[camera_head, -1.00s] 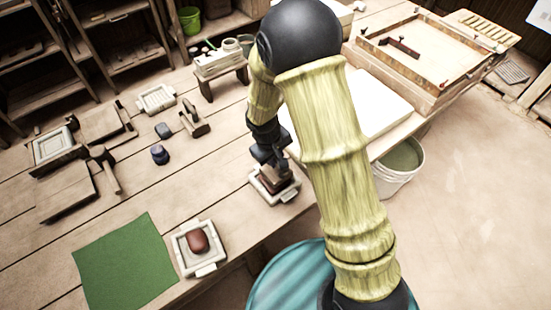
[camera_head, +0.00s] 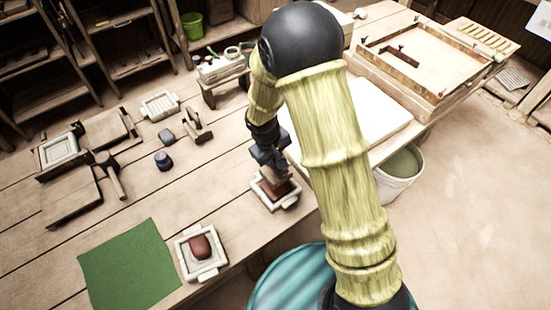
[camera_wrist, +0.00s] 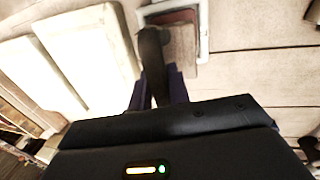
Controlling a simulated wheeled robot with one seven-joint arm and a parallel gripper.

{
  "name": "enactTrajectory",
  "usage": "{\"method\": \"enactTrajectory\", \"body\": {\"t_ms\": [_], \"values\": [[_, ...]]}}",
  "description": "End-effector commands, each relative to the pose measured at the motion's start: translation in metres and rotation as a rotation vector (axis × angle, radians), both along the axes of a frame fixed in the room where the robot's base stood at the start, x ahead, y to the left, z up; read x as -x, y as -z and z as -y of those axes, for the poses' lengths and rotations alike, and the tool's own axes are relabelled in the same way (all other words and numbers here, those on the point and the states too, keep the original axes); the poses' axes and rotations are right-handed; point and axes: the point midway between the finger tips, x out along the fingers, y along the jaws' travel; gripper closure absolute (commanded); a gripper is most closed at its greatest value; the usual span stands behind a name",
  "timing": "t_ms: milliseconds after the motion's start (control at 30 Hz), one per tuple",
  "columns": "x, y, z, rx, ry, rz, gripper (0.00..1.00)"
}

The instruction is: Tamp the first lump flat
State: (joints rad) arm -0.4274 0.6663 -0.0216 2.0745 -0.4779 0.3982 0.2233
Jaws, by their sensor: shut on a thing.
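My gripper (camera_wrist: 160,86) is shut on the dark upright handle of a tamper (camera_wrist: 152,48), seen in the wrist view. In the head view my gripper (camera_head: 270,160) is over the pale mould (camera_head: 293,199) near the table's front edge. Reddish-brown clay (camera_head: 283,193) lies in that mould, partly hidden by the tamper; it also shows in the wrist view (camera_wrist: 176,17). I cannot tell whether the tamper touches the clay. A second pale mould (camera_head: 185,263), to the lower left, holds a rounded reddish lump (camera_head: 200,247).
A green cloth (camera_head: 128,265) lies left of the second mould. A mallet (camera_head: 111,174), a dark blue pot (camera_head: 163,160) and another tray (camera_head: 160,105) stand on the table. A white slab (camera_head: 375,115) and a bucket (camera_head: 400,172) are to the right. Bare planks lie between.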

Motion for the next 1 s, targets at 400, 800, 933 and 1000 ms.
{"method": "enactTrajectory", "body": {"t_ms": [400,800,933,1000], "values": [[0.0,0.047,0.0,0.0,-0.001,0.0,1.0],[0.0,0.038,0.0,-0.001,0.0,0.002,1.0],[0.0,0.016,0.0,-0.001,0.001,0.002,1.0],[0.0,0.005,0.0,-0.001,0.001,0.001,1.0]]}}
